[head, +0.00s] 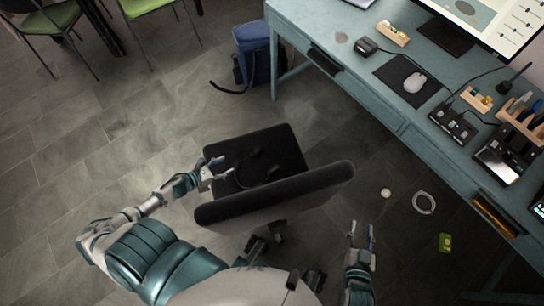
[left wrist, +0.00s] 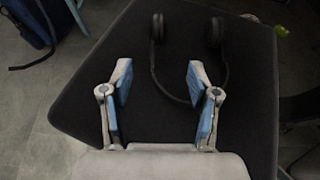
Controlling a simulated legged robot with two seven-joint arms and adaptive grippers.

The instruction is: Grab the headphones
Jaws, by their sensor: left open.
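The black headphones (head: 271,172) lie on the dark seat of the office chair (head: 290,145). In the left wrist view the headphones (left wrist: 157,28) show two ear cups at the top, and the thin headband curves down toward my fingers. My left gripper (head: 217,172) is over the left part of the seat, just left of the headphones. In the left wrist view my left gripper (left wrist: 158,75) is open with nothing between its fingers. My right gripper (head: 362,228) is right of the chair, away from the headphones, with its fingers apart and empty.
The chair's backrest (head: 275,195) stands between my body and the seat.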

